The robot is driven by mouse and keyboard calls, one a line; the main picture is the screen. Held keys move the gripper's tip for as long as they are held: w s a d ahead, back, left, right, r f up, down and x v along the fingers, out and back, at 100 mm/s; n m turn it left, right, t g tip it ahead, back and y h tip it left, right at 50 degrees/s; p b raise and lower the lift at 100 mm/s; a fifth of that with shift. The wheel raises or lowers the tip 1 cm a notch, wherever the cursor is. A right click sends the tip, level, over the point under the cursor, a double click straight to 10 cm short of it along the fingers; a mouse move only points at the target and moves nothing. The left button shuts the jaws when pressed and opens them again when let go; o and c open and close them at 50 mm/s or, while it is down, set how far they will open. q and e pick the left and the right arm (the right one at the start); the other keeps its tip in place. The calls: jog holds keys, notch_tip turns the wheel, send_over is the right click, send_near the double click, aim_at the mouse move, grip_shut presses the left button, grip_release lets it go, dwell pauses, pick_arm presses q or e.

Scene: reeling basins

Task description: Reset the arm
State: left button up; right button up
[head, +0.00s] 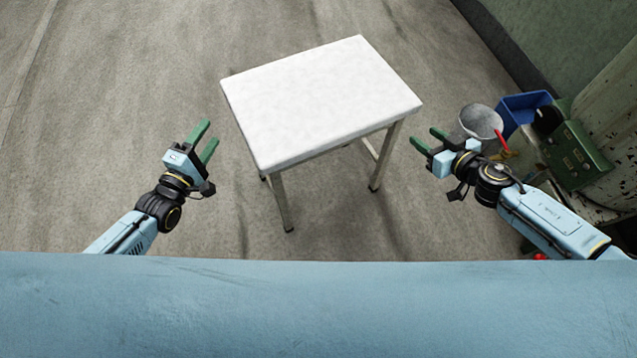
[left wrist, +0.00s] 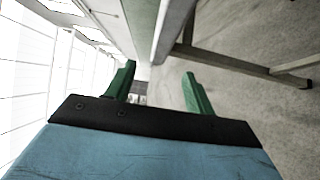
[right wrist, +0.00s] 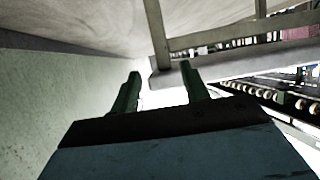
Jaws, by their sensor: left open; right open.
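My left gripper (head: 207,138) is left of the white table in the head view. Its green fingers are apart with nothing between them, and they show in the left wrist view (left wrist: 160,88). My right gripper (head: 425,140) is right of the table, pointing left, close to a grey metal bowl. Its green fingers are also apart and empty in the right wrist view (right wrist: 162,85). Neither gripper appears to touch anything.
The white table (head: 320,95) is bare and stands ahead on a grey floor. At the right are the grey bowl (head: 480,121), a blue bin (head: 523,107), a green box (head: 572,155) and a wall (head: 560,40). The floor at the left (head: 90,100) is clear.

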jog(key=shift+s+d+r, duration=0.2)
jog(key=shift+s, duration=0.15)
dwell(0.4)
